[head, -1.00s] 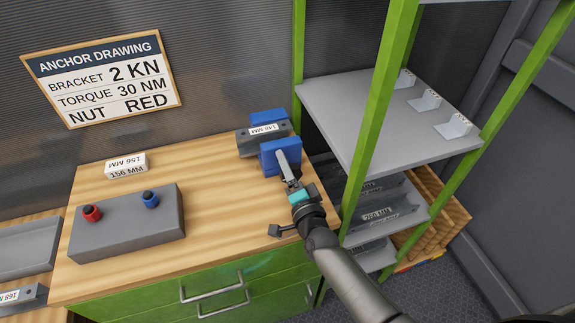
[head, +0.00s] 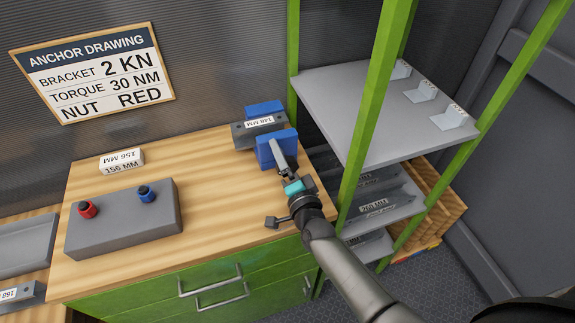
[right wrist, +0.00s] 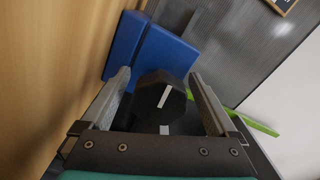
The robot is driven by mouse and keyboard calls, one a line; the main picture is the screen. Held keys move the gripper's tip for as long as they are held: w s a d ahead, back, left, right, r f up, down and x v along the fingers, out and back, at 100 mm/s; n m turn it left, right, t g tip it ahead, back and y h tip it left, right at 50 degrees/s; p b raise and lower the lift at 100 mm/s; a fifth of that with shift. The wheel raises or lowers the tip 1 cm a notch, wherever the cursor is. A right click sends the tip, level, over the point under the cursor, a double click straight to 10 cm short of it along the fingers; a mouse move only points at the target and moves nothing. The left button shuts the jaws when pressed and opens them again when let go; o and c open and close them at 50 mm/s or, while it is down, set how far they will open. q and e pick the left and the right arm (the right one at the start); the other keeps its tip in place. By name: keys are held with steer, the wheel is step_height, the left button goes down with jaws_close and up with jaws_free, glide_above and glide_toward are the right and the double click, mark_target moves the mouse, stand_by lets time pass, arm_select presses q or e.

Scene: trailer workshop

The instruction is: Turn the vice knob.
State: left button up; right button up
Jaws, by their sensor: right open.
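The blue vice (head: 264,109) stands at the right back of the wooden bench. Its two blue jaws are on either side of a grey bar (head: 239,134) labelled 148 MM. The dark vice knob (right wrist: 153,108), with a white mark on its face, shows in the right wrist view; in the head view my gripper hides it. My right gripper (head: 278,149) is at the front of the vice. In the right wrist view my right gripper (right wrist: 158,76) is open, one finger on each side of the knob; I cannot tell whether they touch it. My left gripper is out of view.
A grey box (head: 125,222) with a red and a blue knob sits on the bench's left. A white 156 MM block (head: 121,161) lies behind it. A green-posted shelf rack (head: 375,105) stands close to the vice's right. The bench middle is clear.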

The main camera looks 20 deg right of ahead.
steer(key=s+p, duration=0.1)
steer(key=s, duration=1.4)
steer(key=shift+d, duration=0.25)
